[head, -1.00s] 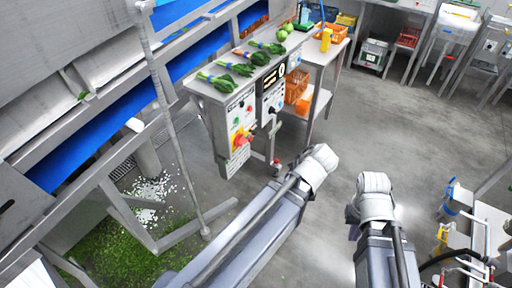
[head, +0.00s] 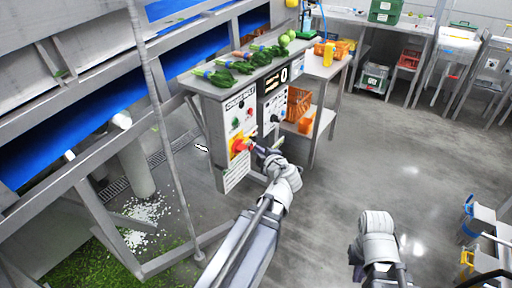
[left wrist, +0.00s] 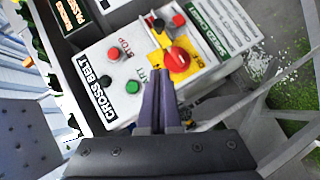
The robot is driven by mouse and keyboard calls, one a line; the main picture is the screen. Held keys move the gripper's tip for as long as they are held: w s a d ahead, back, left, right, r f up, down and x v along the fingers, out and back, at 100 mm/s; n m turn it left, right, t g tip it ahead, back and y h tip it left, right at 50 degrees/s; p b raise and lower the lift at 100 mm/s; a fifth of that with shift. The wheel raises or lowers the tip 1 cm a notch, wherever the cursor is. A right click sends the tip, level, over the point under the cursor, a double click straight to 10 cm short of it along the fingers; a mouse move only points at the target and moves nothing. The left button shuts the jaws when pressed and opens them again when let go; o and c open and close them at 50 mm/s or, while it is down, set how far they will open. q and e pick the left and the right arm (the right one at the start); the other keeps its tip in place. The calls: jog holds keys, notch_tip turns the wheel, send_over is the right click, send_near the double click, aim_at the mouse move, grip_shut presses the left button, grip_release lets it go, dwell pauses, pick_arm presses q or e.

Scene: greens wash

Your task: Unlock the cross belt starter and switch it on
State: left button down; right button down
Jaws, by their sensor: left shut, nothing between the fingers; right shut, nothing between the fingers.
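The cross belt starter panel (head: 238,110) is on the front of a grey cabinet. Its red rotary handle (left wrist: 179,60) sits on a yellow plate (left wrist: 197,63), also visible in the head view (head: 238,146). A small red part (left wrist: 179,20) and a dark part lie beside the plate; I cannot tell whether either is a lock. My right gripper (head: 356,256) is shut, low and away from the panel.
A second panel with a display (head: 275,82) adjoins on the right. Leafy bunches (head: 216,76) lie on the cabinet top. An orange crate (head: 299,104) stands on a side shelf. A metal post (head: 160,110) stands left of the panel.

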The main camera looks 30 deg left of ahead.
pick_arm(q)
jog(key=b, duration=0.3)
send_near(251, 138)
jog(key=a, duration=0.3)
jog(key=w, duration=0.1)
jog(key=w+f+b, duration=0.1)
jog(key=w, duration=0.1)
jog(key=shift+a+f+b, duration=0.25)
jog(key=shift+a+b, duration=0.05)
jog(key=shift+b, duration=0.1)
jog(key=w, duration=0.4)
jog(key=shift+w+d+r, duration=0.1)
jog(key=shift+w+d, duration=0.1)
